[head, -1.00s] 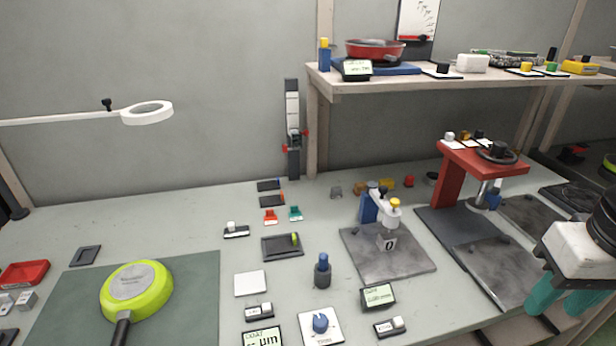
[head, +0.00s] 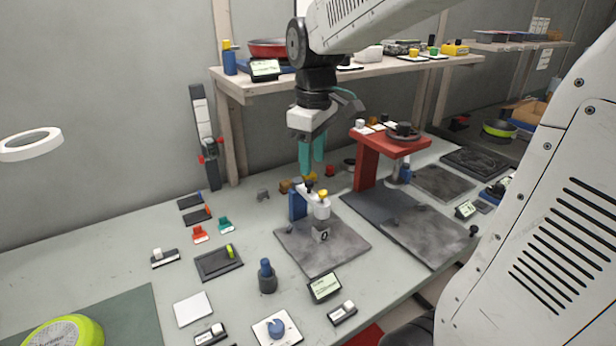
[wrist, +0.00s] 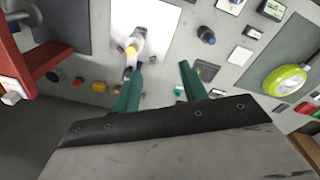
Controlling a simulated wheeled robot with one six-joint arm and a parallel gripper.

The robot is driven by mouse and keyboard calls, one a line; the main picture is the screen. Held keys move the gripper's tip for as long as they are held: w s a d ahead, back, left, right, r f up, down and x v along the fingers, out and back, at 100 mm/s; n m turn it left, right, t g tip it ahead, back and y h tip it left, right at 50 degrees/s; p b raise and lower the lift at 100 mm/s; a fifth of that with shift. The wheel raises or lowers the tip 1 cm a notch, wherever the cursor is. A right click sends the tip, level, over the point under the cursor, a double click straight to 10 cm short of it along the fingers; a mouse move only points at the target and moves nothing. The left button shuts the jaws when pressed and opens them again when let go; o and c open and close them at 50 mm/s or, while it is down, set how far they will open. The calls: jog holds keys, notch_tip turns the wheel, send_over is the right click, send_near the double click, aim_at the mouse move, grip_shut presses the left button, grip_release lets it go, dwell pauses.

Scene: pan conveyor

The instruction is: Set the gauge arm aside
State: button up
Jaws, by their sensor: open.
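The gauge arm (head: 316,194) is white with a yellow-topped end and sits on a blue post (head: 297,205) over a grey plate (head: 345,247). A tag marked 0 hangs below its head. It also shows in the wrist view (wrist: 134,47), near the left fingertip. My gripper (head: 312,172) has teal fingers and hangs above and slightly behind the gauge arm. In the wrist view my gripper (wrist: 158,72) is open with nothing between its fingers. Whether the left finger touches the gauge arm I cannot tell.
A red press stand (head: 372,150) stands to the right of the gauge. A shelf (head: 290,83) with a red pan is behind. A blue-topped bottle (head: 266,277) and a small display (head: 324,287) stand in front.

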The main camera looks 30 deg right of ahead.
aim_at(310, 181)
jog(key=w+d+f+n, duration=0.1)
jog(key=w, duration=0.2)
jog(key=w+d+f+n, duration=0.1)
jog(key=w+d, duration=0.1)
jog(key=w, duration=0.1)
jog(key=w+d+f, duration=0.2)
jog(key=w, duration=0.1)
jog(key=shift+n, duration=0.4)
jog(key=shift+w+d+f, duration=0.2)
jog(key=shift+w+f, duration=0.05)
jog(key=shift+w, duration=0.05)
notch_tip(310, 181, down, 8)
jog(key=shift+r, duration=0.15)
jog(key=shift+d, duration=0.1)
grip_shut()
